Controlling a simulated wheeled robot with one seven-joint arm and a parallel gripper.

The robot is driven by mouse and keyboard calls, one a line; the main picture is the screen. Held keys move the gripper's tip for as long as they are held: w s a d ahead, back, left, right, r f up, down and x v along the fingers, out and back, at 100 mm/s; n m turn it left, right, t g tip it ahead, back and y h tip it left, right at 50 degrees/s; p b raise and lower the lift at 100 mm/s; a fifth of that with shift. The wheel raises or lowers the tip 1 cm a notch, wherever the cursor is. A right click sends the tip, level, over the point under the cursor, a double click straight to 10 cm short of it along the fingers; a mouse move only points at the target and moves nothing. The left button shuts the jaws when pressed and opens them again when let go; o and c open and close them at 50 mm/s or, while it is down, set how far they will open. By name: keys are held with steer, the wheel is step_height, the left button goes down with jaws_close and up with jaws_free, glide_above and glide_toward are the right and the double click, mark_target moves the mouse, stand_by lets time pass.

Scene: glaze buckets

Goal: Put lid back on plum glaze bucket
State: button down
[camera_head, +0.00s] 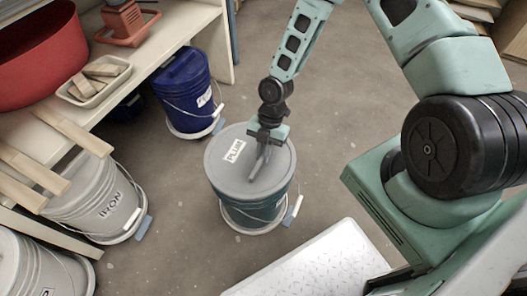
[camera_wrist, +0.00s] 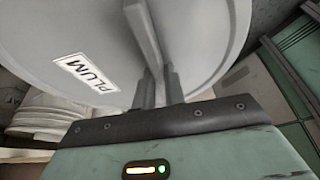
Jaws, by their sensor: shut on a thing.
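The grey lid (camera_head: 222,158) has a white PLUM label and a raised bar handle. It covers the top of the dark teal plum bucket (camera_head: 262,209); I cannot tell whether it is seated or just above the rim. My gripper (camera_head: 262,158) points down at the lid and is shut on its bar handle. In the wrist view the lid (camera_wrist: 205,40) fills the upper part, with the handle between the fingers of my gripper (camera_wrist: 158,85). The bucket's inside is hidden by the lid.
A blue bucket (camera_head: 185,88) stands behind left, partly under the shelf (camera_head: 160,50). A grey IRON bucket (camera_head: 100,205) stands at left, with wooden slats above it. A metal tread plate (camera_head: 320,265) lies in front. Floor is clear behind the plum bucket.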

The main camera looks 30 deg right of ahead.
stand_by(0.3)
steer(key=c, duration=0.9)
jaws_free()
steer(key=shift+r+p, duration=3.15)
steer(key=shift+r, duration=0.35)
jaws_close()
